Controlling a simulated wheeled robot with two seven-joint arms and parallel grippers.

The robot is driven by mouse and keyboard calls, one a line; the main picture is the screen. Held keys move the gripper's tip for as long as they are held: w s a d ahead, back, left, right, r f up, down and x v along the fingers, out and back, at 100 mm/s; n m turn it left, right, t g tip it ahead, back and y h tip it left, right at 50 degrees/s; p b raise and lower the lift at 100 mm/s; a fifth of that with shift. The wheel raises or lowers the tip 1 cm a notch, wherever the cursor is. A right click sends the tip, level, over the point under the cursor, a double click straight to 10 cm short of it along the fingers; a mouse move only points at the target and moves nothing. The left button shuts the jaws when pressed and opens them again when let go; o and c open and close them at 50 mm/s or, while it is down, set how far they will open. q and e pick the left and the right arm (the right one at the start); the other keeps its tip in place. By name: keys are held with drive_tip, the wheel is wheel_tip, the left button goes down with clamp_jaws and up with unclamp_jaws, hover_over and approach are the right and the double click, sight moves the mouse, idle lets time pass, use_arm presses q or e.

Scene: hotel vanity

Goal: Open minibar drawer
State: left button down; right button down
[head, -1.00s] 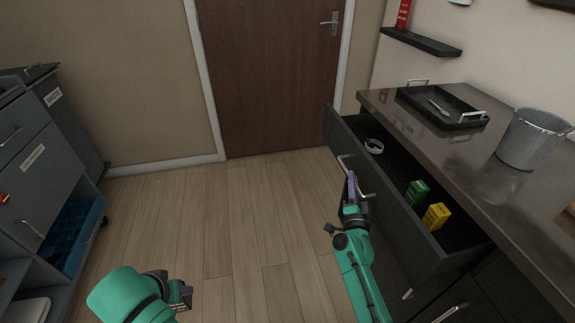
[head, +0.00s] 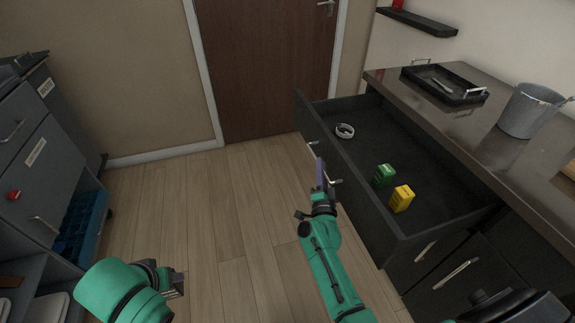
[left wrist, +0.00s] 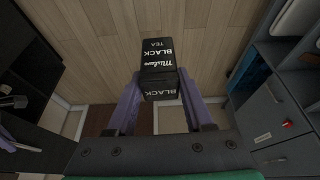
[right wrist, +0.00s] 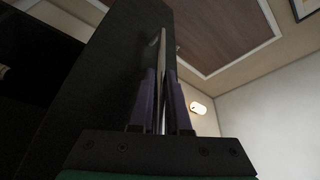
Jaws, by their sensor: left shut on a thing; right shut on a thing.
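The minibar drawer (head: 350,185) is a dark drawer under the counter, pulled well out. Inside lie a white ring-shaped item (head: 344,131), a green box (head: 384,176) and a yellow box (head: 402,198). My right gripper (head: 321,170) is at the drawer's front, shut on its metal handle (head: 335,181); in the right wrist view the fingers (right wrist: 161,100) close around the thin bar. My left gripper (head: 178,284) is low at the left of the head view. In the left wrist view its fingers (left wrist: 158,100) are shut on a black tea box (left wrist: 158,65).
The counter (head: 440,110) bears a black tray (head: 420,84) and a metal bucket (head: 530,112). A grey cart (head: 40,170) with a blue crate (head: 82,225) stands at the left. The wooden floor between is clear, with a closed door (head: 268,70) behind.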

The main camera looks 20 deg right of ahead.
use_arm(q)
drive_tip(key=shift+d, duration=0.1)
use_arm(e)
drive_tip(key=c, duration=0.9)
unclamp_jaws()
drive_tip(key=shift+d, duration=0.1)
use_arm(q)
drive_tip(key=shift+f+b, duration=0.45)
use_arm(e)
drive_tip(key=v, duration=1.2)
drive_tip(key=shift+f, duration=0.1)
